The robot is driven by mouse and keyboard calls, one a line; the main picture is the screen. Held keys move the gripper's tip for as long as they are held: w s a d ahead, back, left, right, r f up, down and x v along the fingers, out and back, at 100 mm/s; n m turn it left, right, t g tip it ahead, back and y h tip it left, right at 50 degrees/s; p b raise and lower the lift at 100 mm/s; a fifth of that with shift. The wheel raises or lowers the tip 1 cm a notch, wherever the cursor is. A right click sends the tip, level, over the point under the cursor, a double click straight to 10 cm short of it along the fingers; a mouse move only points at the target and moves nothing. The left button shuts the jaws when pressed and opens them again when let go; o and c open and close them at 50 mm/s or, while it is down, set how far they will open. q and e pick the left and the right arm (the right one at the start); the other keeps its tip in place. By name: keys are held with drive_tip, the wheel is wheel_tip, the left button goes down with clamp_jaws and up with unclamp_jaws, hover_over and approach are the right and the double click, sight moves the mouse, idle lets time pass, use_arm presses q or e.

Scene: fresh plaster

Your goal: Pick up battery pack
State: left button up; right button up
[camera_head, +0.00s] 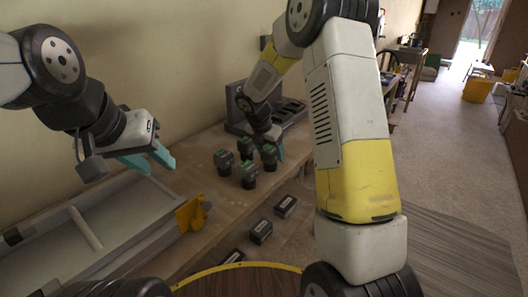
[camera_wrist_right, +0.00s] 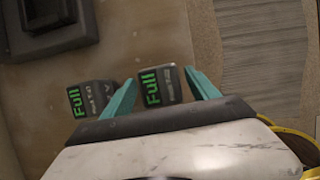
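Several dark battery packs with green tops stand on the wooden bench; one is at the front (camera_head: 248,175), another at the left (camera_head: 223,162). In the right wrist view, a battery pack with a green "Full" display (camera_wrist_right: 160,87) lies between the teal fingers of my right gripper (camera_wrist_right: 163,80), with narrow gaps on both sides. A second "Full" pack (camera_wrist_right: 92,99) is outside the left finger. In the head view my right gripper (camera_head: 276,150) is at the rightmost standing pack (camera_head: 269,158), partly hidden. My left gripper (camera_head: 150,158) is open and empty above the grey tray.
A grey tray (camera_head: 75,215) with a yellow clamp-like part (camera_head: 190,213) fills the left. A grey station with dark slots (camera_head: 235,110) stands behind. The wall is close on the left.

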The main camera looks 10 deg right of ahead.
clamp_jaws()
